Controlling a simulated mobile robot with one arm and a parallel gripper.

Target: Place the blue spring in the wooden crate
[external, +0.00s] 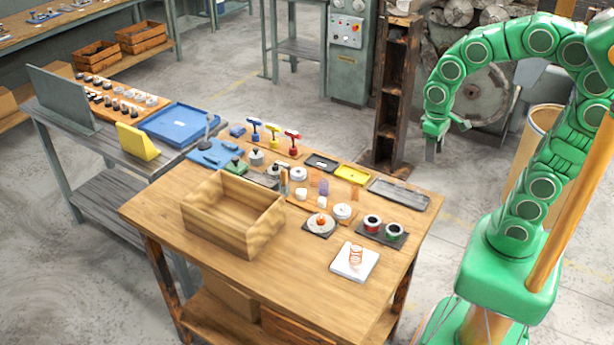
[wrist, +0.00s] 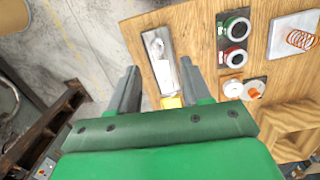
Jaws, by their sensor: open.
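The wooden crate (external: 217,226) stands on the left part of the wooden table, and its visible inside looks empty. Part of it also shows at the lower right of the wrist view (wrist: 272,127). A small bluish-purple spring (external: 323,187) stands upright among small parts behind and right of the crate. I cannot make it out in the wrist view. My gripper (external: 433,152) is raised near the table's back right corner, well away from the spring and crate. Its fingers (wrist: 159,78) are apart with nothing held between them.
Red and green spools (external: 383,228), a dark grey tray (external: 399,194), a yellow tray (external: 352,174) and upright tools (external: 273,136) crowd the table's back and right. The front of the table is clear.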

